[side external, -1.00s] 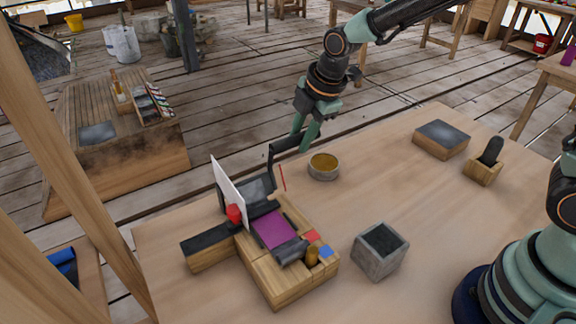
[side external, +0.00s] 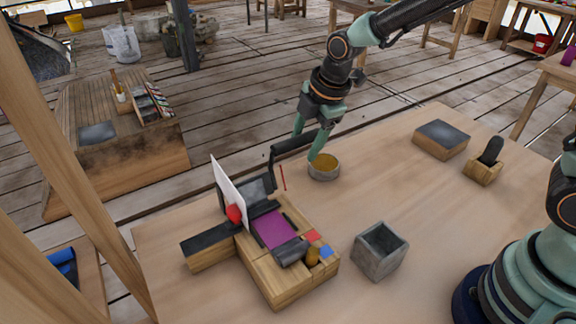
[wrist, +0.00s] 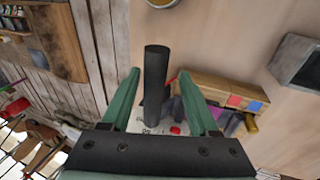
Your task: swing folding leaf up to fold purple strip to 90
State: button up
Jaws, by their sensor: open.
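The wooden folding fixture (side external: 275,280) stands on the table. The purple strip (side external: 270,229) lies on its bed under a dark clamp bar (side external: 290,251); its visible part is flat. The dark folding leaf (side external: 261,187) stands raised at the bed's far edge. Its black handle (side external: 293,142) reaches right toward my gripper (side external: 307,145). My gripper is open, one finger on each side of the handle. In the wrist view the handle (wrist: 155,80) stands between the spread fingers (wrist: 159,74), with gaps on both sides. Whether the strip bends up against the leaf is hidden.
A white upright card (side external: 226,185) and a red knob (side external: 234,214) stand left of the leaf; a thin red pointer (side external: 283,178) is right of it. A round yellow-lined dish (side external: 324,167) sits close to my fingertips. A grey open box (side external: 380,251) stands front right.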

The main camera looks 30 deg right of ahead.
jog(key=v, duration=1.2)
jog(key=c, duration=0.4)
jog(key=shift+w+m, duration=0.25)
jog(key=shift+m, duration=0.05)
grip_shut()
jog(key=w+a+r+m+g+h, duration=0.15)
jog(key=w+m+g, duration=0.25)
jog(key=w+m, duration=1.05)
jog(key=s+f+m, duration=0.3)
jog(key=s+f, duration=0.5)
jog(key=f, duration=0.2)
jog(key=shift+a, duration=0.15)
